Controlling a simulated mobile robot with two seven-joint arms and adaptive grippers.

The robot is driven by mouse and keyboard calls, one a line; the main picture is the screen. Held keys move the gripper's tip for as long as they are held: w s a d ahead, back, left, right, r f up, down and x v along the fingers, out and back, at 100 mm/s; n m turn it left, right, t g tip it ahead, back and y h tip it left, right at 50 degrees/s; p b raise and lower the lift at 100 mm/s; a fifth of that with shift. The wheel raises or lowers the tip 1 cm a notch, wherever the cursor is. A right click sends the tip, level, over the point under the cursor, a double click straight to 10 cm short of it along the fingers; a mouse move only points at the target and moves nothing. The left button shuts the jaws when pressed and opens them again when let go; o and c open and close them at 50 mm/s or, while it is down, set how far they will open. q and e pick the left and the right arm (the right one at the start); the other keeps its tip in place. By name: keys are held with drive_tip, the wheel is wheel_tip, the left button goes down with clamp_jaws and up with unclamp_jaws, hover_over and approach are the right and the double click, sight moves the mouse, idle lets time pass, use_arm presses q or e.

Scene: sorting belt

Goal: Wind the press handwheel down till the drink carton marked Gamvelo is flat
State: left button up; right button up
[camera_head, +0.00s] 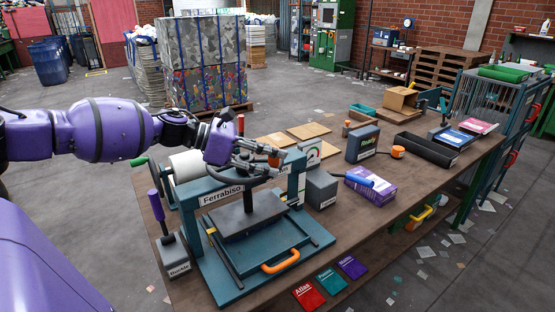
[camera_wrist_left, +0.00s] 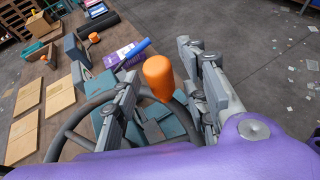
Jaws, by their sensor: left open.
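The teal press labelled Ferrabiso (camera_head: 222,196) stands on the near part of the bench. Its dark handwheel (camera_wrist_left: 80,140) lies across the top, with an upright orange knob (camera_wrist_left: 158,76) on the rim. My left gripper (camera_head: 262,154) is at the wheel; in the left wrist view its fingers are open on either side of the knob, with a gap visible on the right. The dark press plate (camera_head: 250,219) sits low over the base. I cannot make out a carton marked Gamvelo; anything under the plate is hidden. My right gripper is out of view.
An orange handle (camera_head: 281,261) sticks out at the press front. A purple box (camera_head: 371,188), a grey block (camera_head: 318,190) and a dark device (camera_head: 362,143) stand to the right. A purple-handled lever (camera_head: 157,206) is at left. Red, teal and purple cards lie near the front edge.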

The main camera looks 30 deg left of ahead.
use_arm(q)
drive_tip(key=shift+w+d+f, duration=0.15)
drive_tip(key=shift+w+d, duration=0.25)
drive_tip(key=shift+d, duration=0.05)
drive_tip(key=shift+c, duration=0.5)
clamp_jaws()
